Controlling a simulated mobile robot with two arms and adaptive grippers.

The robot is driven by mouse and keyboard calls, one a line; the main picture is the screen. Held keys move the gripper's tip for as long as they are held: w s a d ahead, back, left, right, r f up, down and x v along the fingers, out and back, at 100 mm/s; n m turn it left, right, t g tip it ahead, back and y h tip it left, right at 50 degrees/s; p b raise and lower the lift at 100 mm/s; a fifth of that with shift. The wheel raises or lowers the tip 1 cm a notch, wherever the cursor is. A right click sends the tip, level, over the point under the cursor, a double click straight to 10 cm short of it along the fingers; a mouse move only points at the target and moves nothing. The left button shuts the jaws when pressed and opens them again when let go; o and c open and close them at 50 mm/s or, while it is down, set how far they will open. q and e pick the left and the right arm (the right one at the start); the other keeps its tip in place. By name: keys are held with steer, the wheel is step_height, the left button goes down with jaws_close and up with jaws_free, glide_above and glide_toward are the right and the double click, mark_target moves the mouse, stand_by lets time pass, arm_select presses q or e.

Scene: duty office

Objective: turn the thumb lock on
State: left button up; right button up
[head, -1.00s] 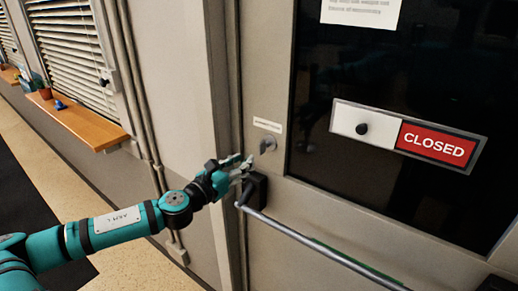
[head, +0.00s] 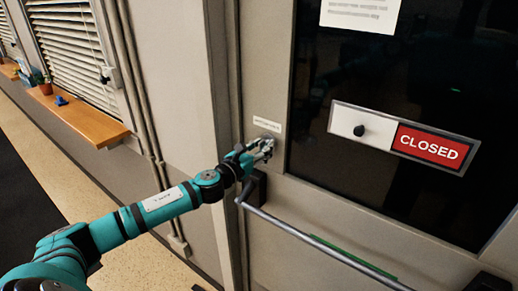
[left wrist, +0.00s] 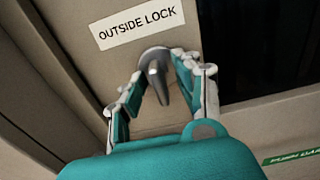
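The thumb lock (left wrist: 157,80) is a grey metal turn piece on a round base, under the "OUTSIDE LOCK" label (left wrist: 138,24). In the left wrist view its tab points down and slightly right. In the head view it is mostly hidden behind my fingers. My left gripper (head: 266,147) is at the lock on the door. Its fingers are open, one on each side of the tab in the left wrist view (left wrist: 160,70). A gap shows beside the tab; I cannot tell whether either finger touches it. My right gripper is not in view.
A push bar (head: 310,239) crosses the door just below my left gripper, with its dark end mount (head: 258,187) close under it. A sliding "CLOSED" sign (head: 405,140) is on the dark glass to the right. A wooden sill (head: 85,118) is far left.

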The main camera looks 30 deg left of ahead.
arm_select(q)
jaws_close()
steer(key=m+p, duration=0.1)
steer(key=m, duration=0.2)
steer(key=shift+r+m+p, duration=0.2)
steer(key=shift+m+p, duration=0.1)
steer(key=shift+p, duration=0.05)
steer(key=shift+f+m+p, duration=0.1)
steer(key=shift+m+p, duration=0.3)
steer(key=shift+m, duration=0.8)
steer(key=shift+f, duration=0.15)
